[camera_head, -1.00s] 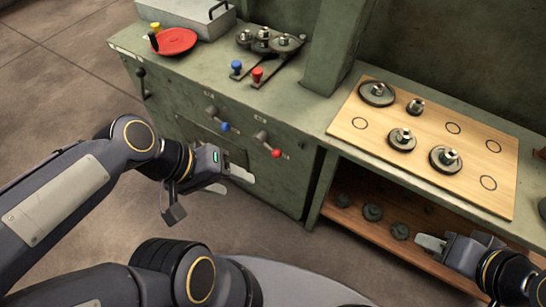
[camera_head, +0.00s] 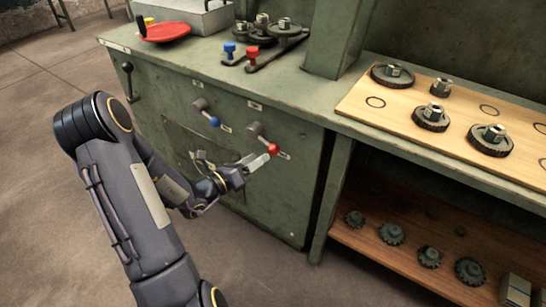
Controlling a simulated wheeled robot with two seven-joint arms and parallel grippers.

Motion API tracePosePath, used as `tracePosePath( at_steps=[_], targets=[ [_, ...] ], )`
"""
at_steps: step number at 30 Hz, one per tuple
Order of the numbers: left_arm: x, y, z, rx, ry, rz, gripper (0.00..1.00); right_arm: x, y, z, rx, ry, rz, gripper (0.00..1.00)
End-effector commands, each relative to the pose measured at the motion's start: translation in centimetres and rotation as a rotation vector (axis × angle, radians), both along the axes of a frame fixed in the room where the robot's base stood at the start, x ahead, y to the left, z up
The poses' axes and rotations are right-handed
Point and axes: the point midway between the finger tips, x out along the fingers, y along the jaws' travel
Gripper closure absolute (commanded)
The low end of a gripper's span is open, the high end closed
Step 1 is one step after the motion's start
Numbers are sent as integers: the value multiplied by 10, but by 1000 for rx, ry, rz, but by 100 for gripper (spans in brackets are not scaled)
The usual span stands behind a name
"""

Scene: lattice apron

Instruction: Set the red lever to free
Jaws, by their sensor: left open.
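The red lever on the cabinet front has a grey arm (camera_head: 259,134) that slants down and right to a red ball knob (camera_head: 273,148). A small label plate is above it and another is beside the knob; I cannot read either. My left gripper (camera_head: 231,160) is open in front of the cabinet, just below and left of the red lever. One pale finger is close to the red knob; I cannot tell whether it touches. The other finger is further left. My right gripper is out of view.
A blue-knobbed lever (camera_head: 213,121) is left of the red one, and a black handle (camera_head: 129,80) further left. On the cabinet top are blue and red knobs (camera_head: 252,51), gears and a red disc (camera_head: 165,32). A wooden board (camera_head: 390,105) with gears is at right.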

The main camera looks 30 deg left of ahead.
Motion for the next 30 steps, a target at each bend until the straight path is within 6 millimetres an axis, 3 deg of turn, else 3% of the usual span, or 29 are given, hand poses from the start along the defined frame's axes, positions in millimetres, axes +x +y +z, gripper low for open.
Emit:
tracePosePath(
  at_steps=[9, 21, 30],
  targets=[
    [46, -16, -1, 2, -2, -4, 45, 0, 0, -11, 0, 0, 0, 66],
    [56, -19, 1, 3, 0, -3, 45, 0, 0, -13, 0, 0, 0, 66],
    [56, -19, 1, 3, 0, -3, 83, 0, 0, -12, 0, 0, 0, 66]
  ],
)
